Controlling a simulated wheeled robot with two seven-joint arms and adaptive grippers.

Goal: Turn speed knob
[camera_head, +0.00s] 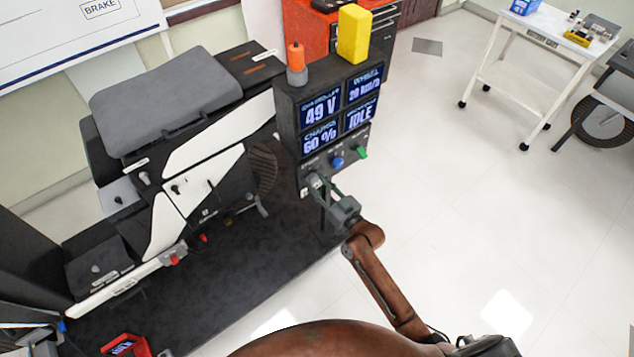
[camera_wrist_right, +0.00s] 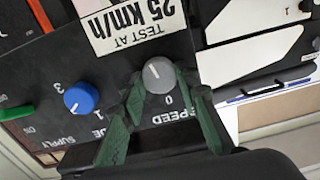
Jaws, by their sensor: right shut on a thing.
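The speed knob (camera_wrist_right: 158,75) is a grey round knob with a white mark, on a dark panel, with upside-down SPEED and 0 lettering beside it in the wrist view. My right gripper (camera_wrist_right: 160,84) has its green fingers on both sides of this knob and is shut on it. In the head view my right gripper (camera_head: 318,184) reaches the lower left of the console (camera_head: 287,120) and mostly hides the knob. The console screens read 49 V, 60 %, IDLE and a blurred km/h value. My left gripper is out of view.
A blue knob (camera_wrist_right: 81,97) and a green switch (camera_wrist_right: 16,113) sit beside the speed knob. A label (camera_wrist_right: 130,20) reads TEST AT 25 km/h. An orange beacon (camera_head: 296,62) and a yellow block (camera_head: 354,34) top the console.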

